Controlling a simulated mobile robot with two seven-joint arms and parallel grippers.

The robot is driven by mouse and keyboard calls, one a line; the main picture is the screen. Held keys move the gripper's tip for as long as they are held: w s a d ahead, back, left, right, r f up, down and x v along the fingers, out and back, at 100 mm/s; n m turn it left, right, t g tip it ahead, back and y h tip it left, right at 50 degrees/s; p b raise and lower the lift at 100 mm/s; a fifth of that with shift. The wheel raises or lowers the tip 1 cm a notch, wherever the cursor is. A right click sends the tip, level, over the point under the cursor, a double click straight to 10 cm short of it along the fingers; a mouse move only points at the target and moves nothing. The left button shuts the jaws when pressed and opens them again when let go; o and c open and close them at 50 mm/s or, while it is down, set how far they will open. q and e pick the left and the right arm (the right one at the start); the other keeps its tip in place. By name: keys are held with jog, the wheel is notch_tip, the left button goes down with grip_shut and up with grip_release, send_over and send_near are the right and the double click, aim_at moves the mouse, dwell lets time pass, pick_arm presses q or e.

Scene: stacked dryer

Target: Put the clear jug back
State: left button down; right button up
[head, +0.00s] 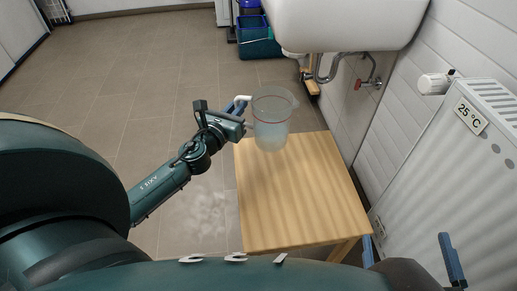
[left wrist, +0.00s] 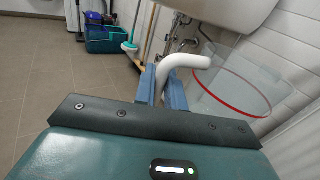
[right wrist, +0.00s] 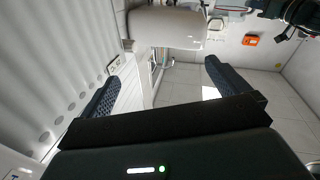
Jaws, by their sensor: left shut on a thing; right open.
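The clear jug (head: 272,122) has a red line around it and a white handle. In the head view it is upright at the far left part of the wooden table (head: 300,195); I cannot tell whether its base touches the top. My left gripper (head: 241,103) is shut on the jug's white handle, at the jug's left side. In the left wrist view the blue fingers (left wrist: 162,86) clasp the handle, with the jug (left wrist: 232,85) to the right. My right gripper (head: 410,258) is open and empty near the radiator, low at the right of the head view.
A radiator (head: 450,170) with a 25 °C tag stands along the right wall. Blue and green buckets (head: 258,40) stand on the floor behind. The rest of the tabletop is clear.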

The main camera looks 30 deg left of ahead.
pick_arm(q)
notch_tip(320, 180, down, 4)
jog(key=shift+s+r+b, duration=0.1)
jog(key=shift+b, duration=0.85)
jog(key=shift+f+b, duration=0.3)
jog(key=shift+f, duration=0.2)
notch_tip(320, 180, down, 4)
jog(key=b, duration=0.3)
jog(key=shift+r, duration=0.15)
jog(key=c, duration=1.5)
grip_release()
pick_arm(e)
jog(key=shift+a+m+t+y, duration=0.3)
jog(key=shift+a+t+y, duration=0.2)
jog(key=shift+a+y, duration=0.25)
jog(key=shift+d, duration=0.1)
